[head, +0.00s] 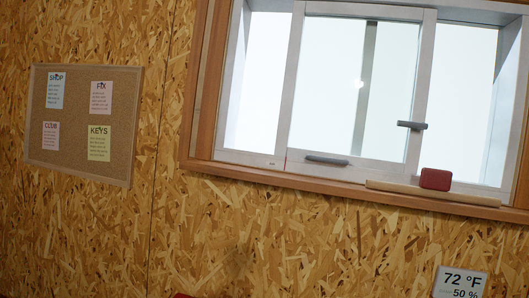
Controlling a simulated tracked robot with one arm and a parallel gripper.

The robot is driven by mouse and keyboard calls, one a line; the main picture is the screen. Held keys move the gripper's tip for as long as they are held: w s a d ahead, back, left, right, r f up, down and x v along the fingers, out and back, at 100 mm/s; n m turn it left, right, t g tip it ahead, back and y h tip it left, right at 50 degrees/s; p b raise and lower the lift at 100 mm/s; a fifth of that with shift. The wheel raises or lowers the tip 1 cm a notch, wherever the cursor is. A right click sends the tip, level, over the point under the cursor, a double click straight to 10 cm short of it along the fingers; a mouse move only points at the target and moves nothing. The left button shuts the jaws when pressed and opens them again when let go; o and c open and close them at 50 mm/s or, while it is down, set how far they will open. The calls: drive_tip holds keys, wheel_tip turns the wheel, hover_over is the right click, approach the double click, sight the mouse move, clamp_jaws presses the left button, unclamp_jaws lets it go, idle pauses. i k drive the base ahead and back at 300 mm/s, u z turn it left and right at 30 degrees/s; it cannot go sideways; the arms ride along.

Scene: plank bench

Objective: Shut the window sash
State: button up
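The window sash (427,75) is a pale framed pane standing in the middle of a wood-trimmed window (197,85), which is tilted in the head view. A grey handle (411,125) sticks out from its right stile, and another grey bar (326,160) is on its bottom rail. A bright gap (465,90) lies between the sash and the right jamb. A grey upright (365,90) shows through the sash glass. My gripper is not in view.
A red block (435,179) sits on a pale wooden strip (390,188) along the sill at the lower right. A corkboard (75,165) with notes hangs at left. A temperature display (461,283) is at the lower right. The chipboard wall below the window is mostly bare.

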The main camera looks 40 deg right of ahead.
sight(427, 18)
drive_tip(key=z, duration=0.25)
drive_tip(key=i, duration=1.45)
drive_tip(key=z, duration=0.75)
